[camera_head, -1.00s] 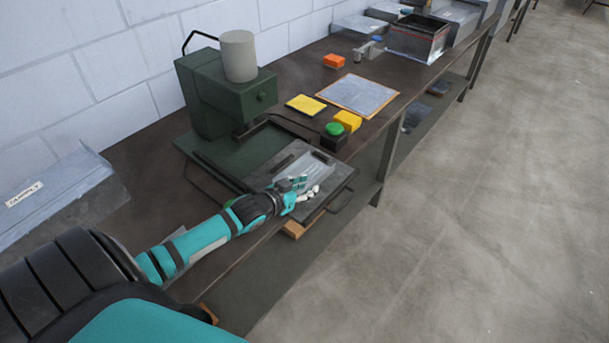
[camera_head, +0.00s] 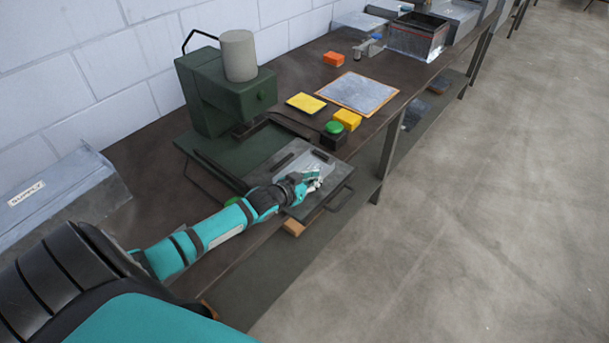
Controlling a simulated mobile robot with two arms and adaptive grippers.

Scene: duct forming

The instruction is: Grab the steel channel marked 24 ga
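A light grey metal piece (camera_head: 297,165) lies on the dark sliding plate (camera_head: 331,182) of the green press; no "24 ga" mark is readable on it, so I cannot tell whether it is the steel channel. My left gripper (camera_head: 313,180) is over the plate at the piece's near right end and hides part of it. The fingers are too small and blurred to tell whether they are open, shut or touching the piece. My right gripper is not in view.
The green press (camera_head: 218,95) stands behind the plate, against the wall. A metal piece labelled "SUPPLY" (camera_head: 62,200) lies at left. A green button box (camera_head: 333,134), yellow blocks and a flat sheet (camera_head: 358,93) are further along the bench (camera_head: 290,75). The floor at right is clear.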

